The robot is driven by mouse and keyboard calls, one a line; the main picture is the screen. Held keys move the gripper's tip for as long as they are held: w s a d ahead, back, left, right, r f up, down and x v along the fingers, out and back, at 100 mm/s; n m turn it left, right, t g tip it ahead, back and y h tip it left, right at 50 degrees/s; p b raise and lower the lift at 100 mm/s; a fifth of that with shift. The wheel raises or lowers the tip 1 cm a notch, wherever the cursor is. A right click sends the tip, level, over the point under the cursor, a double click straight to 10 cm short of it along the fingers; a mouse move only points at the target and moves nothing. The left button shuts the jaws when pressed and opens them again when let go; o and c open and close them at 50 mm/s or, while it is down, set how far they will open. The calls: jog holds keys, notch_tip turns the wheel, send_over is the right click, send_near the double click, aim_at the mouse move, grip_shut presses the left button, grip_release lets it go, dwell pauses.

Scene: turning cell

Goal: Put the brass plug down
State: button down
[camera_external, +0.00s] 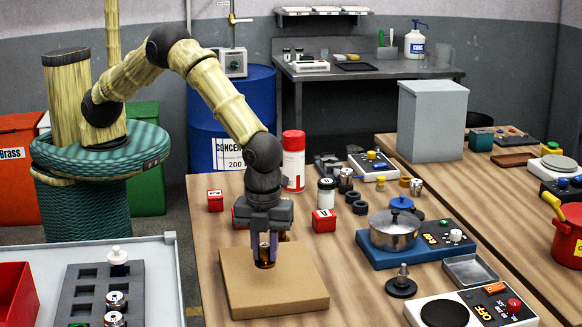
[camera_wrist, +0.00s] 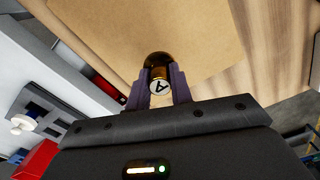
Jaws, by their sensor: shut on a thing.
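My gripper (camera_external: 265,250) points down over a brown square board (camera_external: 245,290) on the wooden table. It is shut on the brass plug (camera_external: 264,264), a small gold-coloured piece whose lower end shows between the fingers. In the wrist view the plug (camera_wrist: 160,86) sits between the two purple-grey fingers, with its pale end marked "A" facing the camera. A dark round patch lies just beyond the plug. The plug is at or very near the board's top; I cannot tell if it touches.
Red blocks (camera_external: 324,220), a white-lidded jar (camera_external: 326,196) and black rings (camera_external: 359,207) stand behind the board. A pot (camera_external: 394,232) on a blue hotplate is to the right. A grey tray (camera_external: 86,290) with sockets is at left. The board's front half is clear.

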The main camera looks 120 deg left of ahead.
aim_at(265, 263)
jog(key=shift+f+p, duration=0.6)
jog(key=shift+f, duration=1.25)
jog(key=shift+f, duration=0.15)
jog(key=c, duration=1.2)
grip_release()
jog(key=shift+c, duration=0.2)
notch_tip(265, 263, up, 12)
jog(key=b, duration=0.3)
jog(key=shift+f, duration=0.2)
jog(key=shift+r+b, duration=0.3)
jog(key=shift+r, duration=0.05)
